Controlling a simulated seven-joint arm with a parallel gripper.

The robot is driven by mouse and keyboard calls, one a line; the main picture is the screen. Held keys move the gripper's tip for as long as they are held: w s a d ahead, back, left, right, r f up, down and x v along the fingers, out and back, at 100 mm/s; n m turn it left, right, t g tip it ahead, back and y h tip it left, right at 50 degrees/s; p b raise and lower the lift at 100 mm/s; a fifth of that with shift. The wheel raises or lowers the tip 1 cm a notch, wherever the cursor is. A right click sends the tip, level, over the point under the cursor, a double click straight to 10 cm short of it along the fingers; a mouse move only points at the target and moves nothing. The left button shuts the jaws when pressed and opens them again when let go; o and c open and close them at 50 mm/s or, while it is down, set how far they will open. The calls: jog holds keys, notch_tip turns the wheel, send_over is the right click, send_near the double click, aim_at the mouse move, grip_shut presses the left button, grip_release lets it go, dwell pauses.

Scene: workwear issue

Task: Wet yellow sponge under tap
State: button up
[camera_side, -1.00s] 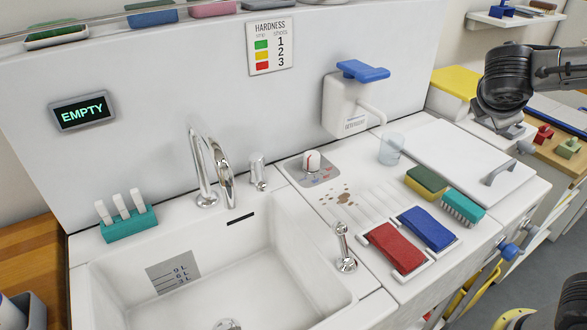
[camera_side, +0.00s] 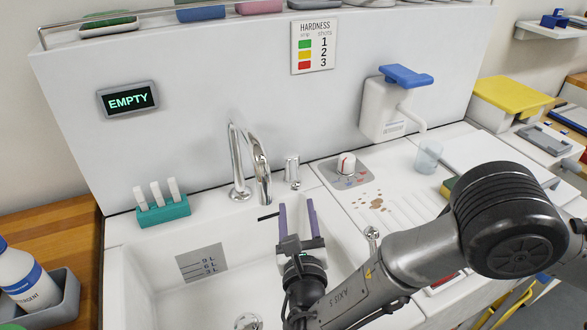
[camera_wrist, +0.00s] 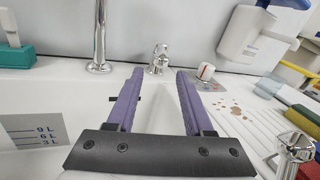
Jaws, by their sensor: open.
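A sponge with a green and a yellow layer (camera_side: 447,187) lies on the counter right of the sink, mostly hidden behind my arm in the side view. In the wrist view it shows at the right edge (camera_wrist: 298,117). The chrome tap (camera_side: 237,170) rises at the back of the sink; its lower pipe is upper left in the wrist view (camera_wrist: 100,45). No water stream is visible. My gripper (camera_side: 297,206) is open over the right part of the sink, right of the tap. Its purple fingers (camera_wrist: 160,74) have nothing between them.
The sink basin (camera_side: 170,298) looks empty, and a display (camera_side: 128,100) reads EMPTY. A dial (camera_side: 345,164), a cup (camera_side: 428,157) and a detergent dispenser (camera_side: 385,110) are on the right. A small chrome fitting (camera_wrist: 296,150) stands near the sink's right edge.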

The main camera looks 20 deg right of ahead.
aim_at(294, 166)
jog(key=x, duration=1.3)
jog(key=shift+w+d, duration=0.1)
jog(key=shift+w, duration=0.1)
grip_shut()
jog(key=shift+d, duration=0.15)
dwell(0.8)
